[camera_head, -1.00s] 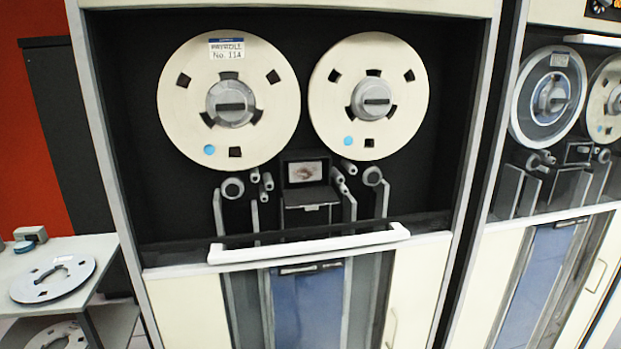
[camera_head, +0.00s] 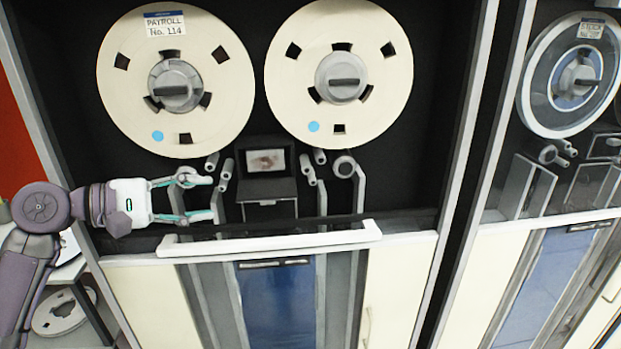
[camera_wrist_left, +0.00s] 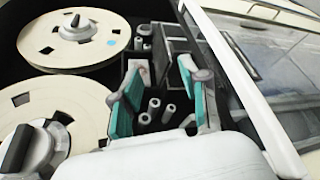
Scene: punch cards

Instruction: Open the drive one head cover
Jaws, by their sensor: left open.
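The left cabinet's tape drive has a dark box (camera_head: 266,187) low between its two reels, which I take to be the head cover. A small picture panel (camera_head: 266,161) stands above its dark front part. I cannot tell how far the cover is open. My left gripper (camera_head: 209,198) is open and empty, left of the box and apart from it, over the guide posts below the left reel. In the left wrist view my open fingers (camera_wrist_left: 160,80) point toward the posts and the dark box (camera_wrist_left: 178,32). My right gripper is not in view.
The left reel (camera_head: 176,85), labelled PAYROLL, and right reel (camera_head: 340,70) sit just above. A white handle bar (camera_head: 270,239) crosses below the gripper. Guide posts (camera_head: 345,185) flank the box. A second drive (camera_head: 570,80) stands at right.

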